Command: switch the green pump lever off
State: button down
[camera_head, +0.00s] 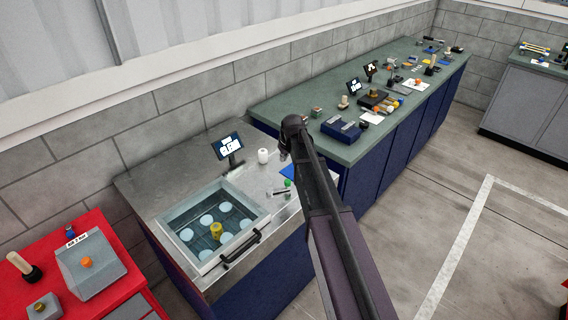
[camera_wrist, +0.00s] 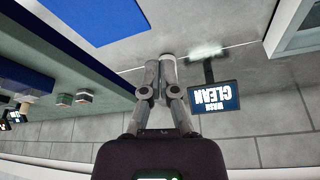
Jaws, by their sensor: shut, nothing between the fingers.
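The green pump lever shows as a small green knob (camera_head: 287,183) on the steel top right of the wash basin in the head view. A short pale bar with a dark end lies just beside it; I cannot tell the lever's position. In the wrist view I cannot make out the lever. My gripper (camera_wrist: 160,62) is shut and empty in the wrist view, over the grey steel top near the sign. In the head view its fingers are not clear; my dark arm crosses the counter right of the lever.
The basin (camera_head: 179,250) holds pale discs and a yellow piece, with a black handle (camera_head: 240,249) in front. A "WASH CLEAN" sign (camera_head: 228,145) stands behind; it also shows upside down in the wrist view (camera_wrist: 214,97). A white cylinder (camera_head: 263,156) stands near it. A green-topped bench (camera_head: 285,102) adjoins.

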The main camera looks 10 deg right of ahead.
jog(key=shift+b+x, duration=4.55)
jog(key=shift+x, duration=0.4)
jog(key=shift+s+d+r, duration=0.1)
jog(key=shift+s+d, duration=0.1)
jog(key=shift+s, duration=0.45)
jog(key=shift+s+d, duration=0.25)
jog(key=shift+s, duration=0.4)
jog(key=shift+s+d+r, duration=0.1)
jog(key=shift+s+d, duration=0.1)
jog(key=shift+s, duration=0.45)
jog(key=shift+a, duration=0.1)
